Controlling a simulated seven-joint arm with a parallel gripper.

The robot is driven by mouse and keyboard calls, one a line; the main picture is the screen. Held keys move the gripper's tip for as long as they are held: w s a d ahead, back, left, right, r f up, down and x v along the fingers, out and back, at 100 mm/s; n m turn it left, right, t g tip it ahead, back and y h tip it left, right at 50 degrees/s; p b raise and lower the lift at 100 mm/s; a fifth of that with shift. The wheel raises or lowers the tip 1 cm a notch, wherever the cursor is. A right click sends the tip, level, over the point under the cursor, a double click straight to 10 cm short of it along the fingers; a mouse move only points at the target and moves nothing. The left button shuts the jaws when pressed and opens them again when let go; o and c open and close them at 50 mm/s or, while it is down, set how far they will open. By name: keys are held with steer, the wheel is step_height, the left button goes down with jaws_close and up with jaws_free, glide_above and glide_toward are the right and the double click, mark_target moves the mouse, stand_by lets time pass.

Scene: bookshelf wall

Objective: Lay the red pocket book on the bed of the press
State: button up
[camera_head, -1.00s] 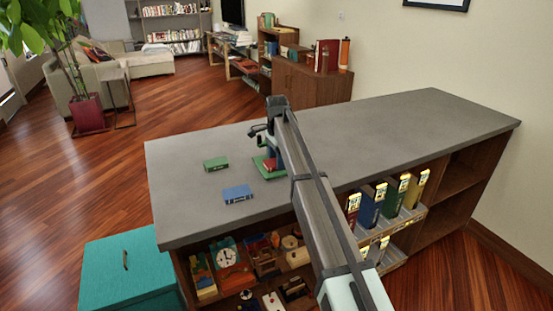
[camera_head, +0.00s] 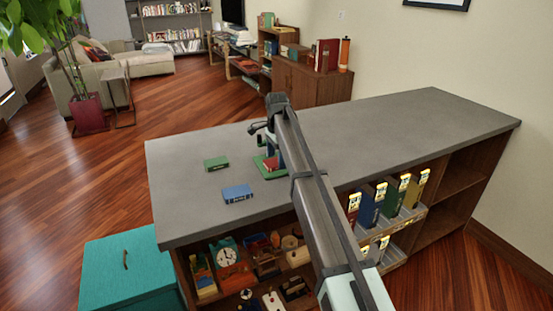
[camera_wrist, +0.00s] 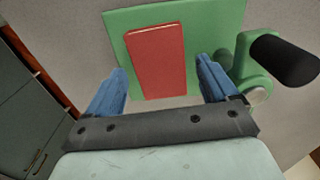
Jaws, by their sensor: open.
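The red pocket book (camera_wrist: 157,61) lies flat on the green bed (camera_wrist: 222,18) of the press in the wrist view. My gripper (camera_wrist: 162,68) is open, with its blue fingers on either side of the book's near end and a gap to each side. The press has a green side part with a black handle (camera_wrist: 284,60) at the right. In the head view the book (camera_head: 271,163) shows as a small red patch on the green bed (camera_head: 262,171), and my arm hides much of the press and the gripper.
A green book (camera_head: 216,163) and a blue book (camera_head: 237,194) lie left of the press on the grey counter (camera_head: 390,125). The counter's right part is clear. Shelves with toys and colored binders (camera_head: 371,203) are below. A teal box (camera_head: 125,265) stands at the lower left.

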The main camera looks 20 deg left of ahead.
mark_target(277, 161)
step_height(277, 161, up, 11)
steer(key=shift+r, duration=0.15)
stand_by(0.5)
